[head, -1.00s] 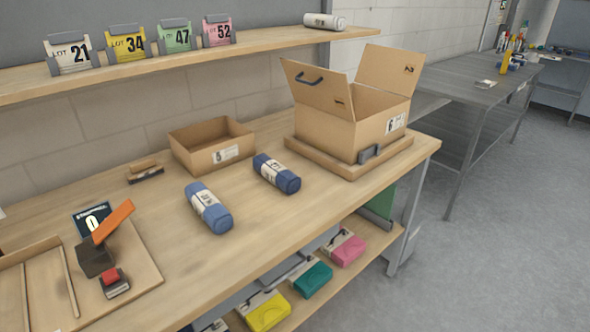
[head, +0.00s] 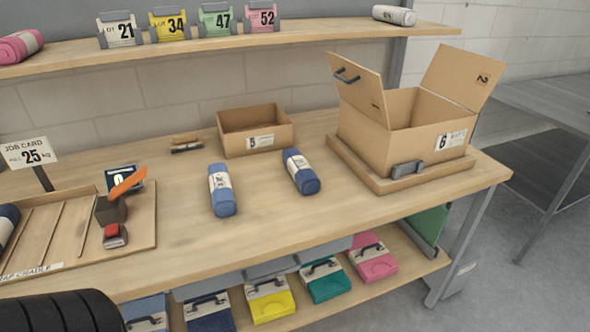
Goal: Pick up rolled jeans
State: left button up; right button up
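Two rolled jeans with white paper bands lie apart on the wooden bench. The lighter blue roll (head: 221,190) is near the middle. The darker blue roll (head: 301,171) lies to its right, in front of the small open carton. Part of another dark roll (head: 8,222) shows at the left edge by the slatted wooden cradle (head: 60,229); the rest is cut off. Neither of my grippers shows in the head view.
An open box marked 6 (head: 403,122) stands on a wooden base at the bench's right. A small carton (head: 255,131) is at the back. Colored packs sit on the lower shelf (head: 410,268). The bench front is clear right of the cradle.

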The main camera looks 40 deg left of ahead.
aim_at(301, 171)
jog(key=u, duration=0.4)
jog(key=l+u, duration=0.15)
jog(key=u, duration=0.3)
jog(key=l+u, duration=0.1)
jog(key=u, duration=0.3)
jog(key=i+l, duration=0.05)
